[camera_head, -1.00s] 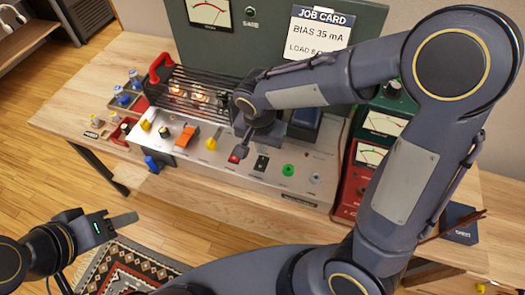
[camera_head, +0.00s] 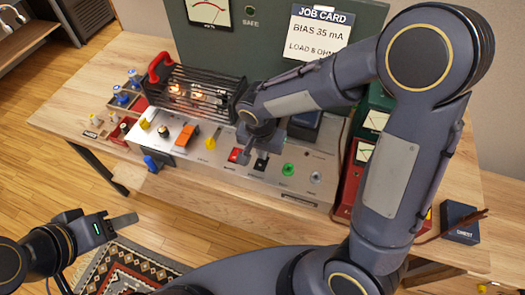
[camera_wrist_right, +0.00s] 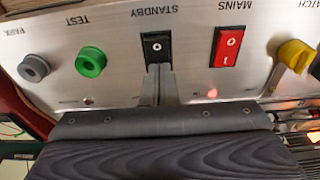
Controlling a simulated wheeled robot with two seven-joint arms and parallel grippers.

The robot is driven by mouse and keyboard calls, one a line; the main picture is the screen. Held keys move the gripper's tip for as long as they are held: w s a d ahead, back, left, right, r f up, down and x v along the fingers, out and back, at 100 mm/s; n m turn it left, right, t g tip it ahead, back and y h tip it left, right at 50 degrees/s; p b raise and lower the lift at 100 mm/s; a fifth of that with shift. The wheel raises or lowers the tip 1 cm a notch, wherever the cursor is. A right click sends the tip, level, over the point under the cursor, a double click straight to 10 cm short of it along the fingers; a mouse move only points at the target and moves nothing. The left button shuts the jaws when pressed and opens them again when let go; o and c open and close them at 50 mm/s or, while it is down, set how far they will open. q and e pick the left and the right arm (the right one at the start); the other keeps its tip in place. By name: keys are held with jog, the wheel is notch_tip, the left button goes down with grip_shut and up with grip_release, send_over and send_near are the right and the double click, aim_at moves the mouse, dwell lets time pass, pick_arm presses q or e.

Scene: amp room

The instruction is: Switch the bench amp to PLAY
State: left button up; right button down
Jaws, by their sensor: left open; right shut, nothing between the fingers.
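The bench amp's sloped silver panel (camera_head: 213,160) faces me. In the right wrist view its black STANDBY rocker (camera_wrist_right: 156,46) shows an "O" mark. The shut, empty fingers of my right gripper (camera_wrist_right: 160,72) are at that rocker's lower edge in the picture; whether they touch it I cannot tell. In the head view the right gripper (camera_head: 247,157) is between the red MAINS rocker (camera_head: 238,153) and the black rocker (camera_head: 261,161). The red rocker also shows in the wrist view (camera_wrist_right: 227,46). My left gripper (camera_head: 108,224) is open and empty, away from the bench.
Beside STANDBY are a green TEST knob (camera_wrist_right: 91,62) and a grey PARK knob (camera_wrist_right: 33,67). A yellow knob (camera_wrist_right: 294,55) is beyond MAINS. The caged glowing tubes (camera_head: 195,92) stand behind the panel. Red and green meter boxes (camera_head: 362,152) stand at right.

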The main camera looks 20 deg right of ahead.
jog(key=shift+s+a+f, duration=0.1)
jog(key=shift+s, duration=0.05)
jog(key=shift+s+a, duration=0.2)
jog(key=shift+s, duration=0.1)
jog(key=shift+s+a+r, duration=0.15)
jog(key=shift+s+r, duration=0.05)
jog(key=shift+s, duration=0.05)
